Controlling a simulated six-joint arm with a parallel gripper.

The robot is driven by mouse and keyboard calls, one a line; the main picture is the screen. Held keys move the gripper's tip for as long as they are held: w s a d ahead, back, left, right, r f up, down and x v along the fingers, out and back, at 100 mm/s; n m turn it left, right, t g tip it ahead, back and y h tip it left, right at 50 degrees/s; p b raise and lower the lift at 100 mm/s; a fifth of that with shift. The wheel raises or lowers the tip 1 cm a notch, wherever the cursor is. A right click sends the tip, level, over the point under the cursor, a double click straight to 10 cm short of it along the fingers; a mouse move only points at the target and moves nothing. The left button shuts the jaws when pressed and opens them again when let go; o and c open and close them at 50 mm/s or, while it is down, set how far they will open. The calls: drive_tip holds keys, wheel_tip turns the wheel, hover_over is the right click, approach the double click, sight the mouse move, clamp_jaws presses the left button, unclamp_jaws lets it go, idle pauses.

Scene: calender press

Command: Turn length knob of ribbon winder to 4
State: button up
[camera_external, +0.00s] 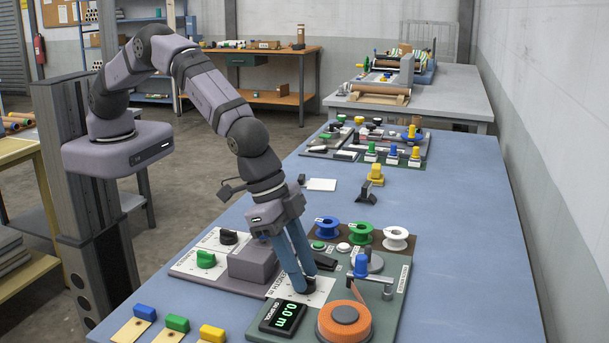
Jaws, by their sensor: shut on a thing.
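The ribbon winder is the green panel (400,320) at the near end of the blue table. Its display (283,316) reads 0.0 m in green digits. My gripper (305,288) reaches down with blue fingers onto a white dial plate (318,297) behind the display. It is shut on a small dark knob there, the length knob, which the fingertips mostly hide. The knob's pointer and the scale marks cannot be read. An orange ribbon roll (330,322) lies to the right of the display.
Blue (327,230), green (360,234) and white (396,239) spools stand behind the knob. A blue-topped post (361,266) stands to its right. A grey box (253,262) and green knob (205,259) lie left. The table's right side is clear.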

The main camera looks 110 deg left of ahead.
drive_tip(key=m+h, duration=0.1)
drive_tip(key=m, duration=0.1)
drive_tip(key=shift+a+m+b, duration=0.15)
drive_tip(key=shift+m+b, duration=0.15)
drive_tip(key=m+b, duration=0.1)
drive_tip(key=m+h+b, duration=0.1)
drive_tip(key=shift+w+a+f+m+g, duration=0.1)
drive_tip(key=shift+w+f+m+g, duration=0.1)
drive_tip(key=shift+m+g, duration=0.15)
drive_tip(key=m+b, duration=0.2)
drive_tip(key=shift+m+g+h, duration=0.25)
drive_tip(key=shift+m+h, duration=0.1)
drive_tip(key=shift+h, duration=0.05)
drive_tip(key=shift+a+r+m+g+h+b, duration=0.1)
drive_tip(key=shift+m+g+h+b, duration=0.2)
drive_tip(key=shift+m, duration=0.45)
drive_tip(key=shift+r+m+g+h+b, duration=0.1)
drive_tip(key=shift+m+g+b, duration=0.1)
drive_tip(key=shift+m+b, duration=0.4)
drive_tip(key=shift+m, duration=0.25)
drive_tip(key=o, duration=1)
drive_tip(key=shift+b+v, duration=0.9)
drive_tip(key=shift+v, duration=2.75)
